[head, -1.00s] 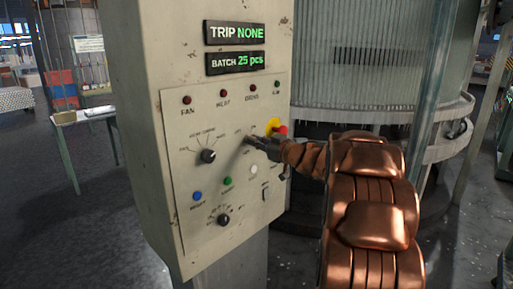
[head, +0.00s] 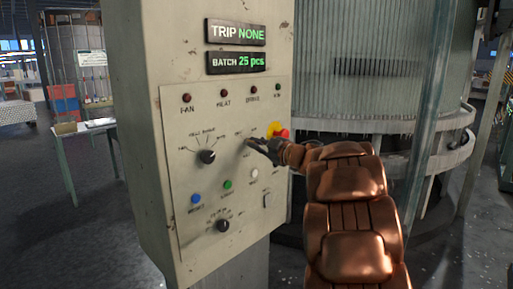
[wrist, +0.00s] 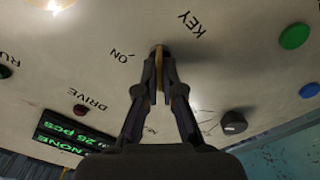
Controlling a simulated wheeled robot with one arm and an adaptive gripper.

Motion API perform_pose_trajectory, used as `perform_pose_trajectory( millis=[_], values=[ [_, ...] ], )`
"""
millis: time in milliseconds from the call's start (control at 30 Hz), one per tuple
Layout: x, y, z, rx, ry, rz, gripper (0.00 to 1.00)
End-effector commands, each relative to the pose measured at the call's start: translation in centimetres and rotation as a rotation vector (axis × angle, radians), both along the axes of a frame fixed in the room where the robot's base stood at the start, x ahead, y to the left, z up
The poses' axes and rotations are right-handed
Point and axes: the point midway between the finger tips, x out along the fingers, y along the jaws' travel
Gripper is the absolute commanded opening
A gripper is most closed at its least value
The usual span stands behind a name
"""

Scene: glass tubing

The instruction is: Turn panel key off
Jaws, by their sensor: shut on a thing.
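The grey control panel (head: 215,175) stands left of my arm in the head view. My gripper (head: 258,147) is at its upper middle, left of the red and yellow stop button (head: 278,133). In the wrist view my gripper (wrist: 160,62) is shut on the brass-coloured panel key (wrist: 159,88), with its fingertips close against the panel face. The printed words KEY and ON sit on either side of the fingertips. An OFF mark is not readable, and most of the key is hidden between the fingers.
A black rotary knob (head: 207,157) sits left of the key, with another black knob (head: 222,225) below. Blue (head: 196,198) and green (head: 228,184) buttons are nearby. A ribbed glass cylinder (head: 385,65) stands behind. A small table (head: 70,128) is far left.

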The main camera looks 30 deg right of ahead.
Motion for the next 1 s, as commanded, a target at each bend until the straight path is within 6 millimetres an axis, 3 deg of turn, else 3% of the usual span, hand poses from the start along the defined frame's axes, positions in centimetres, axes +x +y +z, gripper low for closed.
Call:
perform_pose_trajectory(
  millis=[433, 500, 700, 1000],
  values=[
    [0.00, 0.04, 0.06, -0.010, -0.003, 0.001, 0.00],
    [0.00, 0.03, 0.06, -0.009, -0.003, 0.001, 0.12],
    [0.00, 0.01, 0.03, -0.009, -0.003, 0.001, 0.31],
    [-0.14, -0.05, 0.02, -0.008, -0.002, 0.000, 0.31]
  ],
)
